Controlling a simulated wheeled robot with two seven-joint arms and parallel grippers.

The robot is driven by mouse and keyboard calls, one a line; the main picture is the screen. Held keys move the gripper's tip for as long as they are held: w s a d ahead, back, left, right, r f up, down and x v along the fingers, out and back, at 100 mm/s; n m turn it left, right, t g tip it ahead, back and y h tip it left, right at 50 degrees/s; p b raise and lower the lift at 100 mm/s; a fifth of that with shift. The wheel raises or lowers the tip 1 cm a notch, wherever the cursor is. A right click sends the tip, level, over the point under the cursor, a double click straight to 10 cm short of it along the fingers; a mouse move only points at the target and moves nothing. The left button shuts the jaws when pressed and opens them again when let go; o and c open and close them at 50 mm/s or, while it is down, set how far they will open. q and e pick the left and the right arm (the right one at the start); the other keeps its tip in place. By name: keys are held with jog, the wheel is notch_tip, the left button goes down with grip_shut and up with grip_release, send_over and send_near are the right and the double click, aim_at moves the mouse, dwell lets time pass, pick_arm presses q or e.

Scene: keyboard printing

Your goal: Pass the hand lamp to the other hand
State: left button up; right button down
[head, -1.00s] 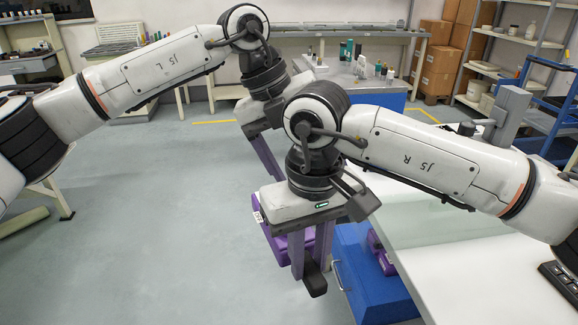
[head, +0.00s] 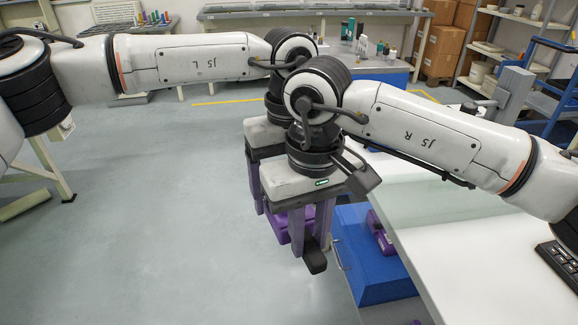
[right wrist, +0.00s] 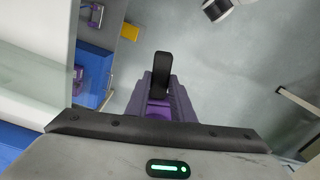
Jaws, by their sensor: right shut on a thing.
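My right gripper (head: 315,240) hangs in the middle of the head view, fingers down, shut on the hand lamp (head: 315,262). The lamp's black end sticks out past the fingertips, and it also shows in the right wrist view (right wrist: 162,72). A bright purple part (head: 281,226) shows beside and between the fingers; I cannot tell surely whether it belongs to the lamp. My left gripper (head: 258,200) is close behind and left of the right one, fingers down. Much of it is hidden by the right gripper, so its opening cannot be judged.
A white table (head: 440,240) is at the right, with a black keyboard (head: 562,268) at its edge. A blue cabinet (head: 365,285) and another purple thing (head: 380,236) are beside the right gripper. The grey floor (head: 150,230) at the left is clear.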

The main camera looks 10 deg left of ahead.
pick_arm(q)
jog(key=shift+f, duration=1.35)
jog(key=shift+c, duration=0.4)
jog(key=c, duration=1.1)
jog(key=shift+r, duration=0.1)
jog(key=shift+c, duration=0.8)
pick_arm(e)
jog(key=c, duration=1.5)
grip_release()
jog(key=shift+o, duration=0.2)
jog(key=shift+r, duration=0.15)
